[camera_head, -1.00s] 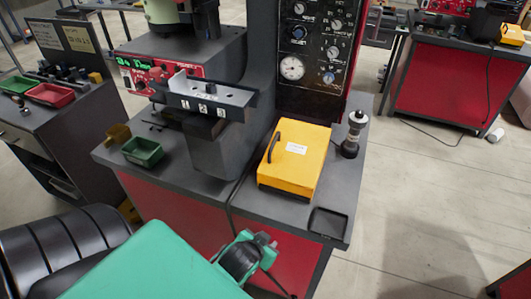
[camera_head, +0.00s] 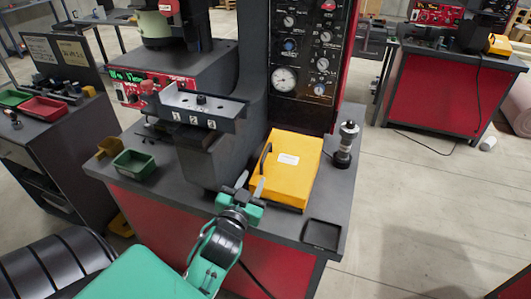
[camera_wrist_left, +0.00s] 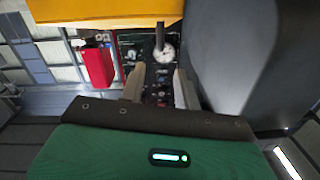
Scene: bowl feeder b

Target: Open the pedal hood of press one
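The yellow pedal hood (camera_head: 282,170) sits on the dark bench top of the press, with a white label and a dark handle (camera_head: 265,160) along its left side. My left gripper (camera_head: 249,184) is just in front of the hood's left front corner, with its two pale fingers apart and nothing between them. In the left wrist view the fingers (camera_wrist_left: 159,88) are spread. The yellow hood edge (camera_wrist_left: 100,11) shows at the top, and a dark upright bar, likely the handle (camera_wrist_left: 159,38), appears beyond the gap. The hood looks shut. My right gripper is not in view.
The press column with its gauge panel (camera_head: 300,60) rises behind the hood. The numbered fixture (camera_head: 200,110) stands left of it. A dark cylindrical device (camera_head: 346,145) is at right, a black tray (camera_head: 322,235) at the front right, a green bin (camera_head: 134,164) at left.

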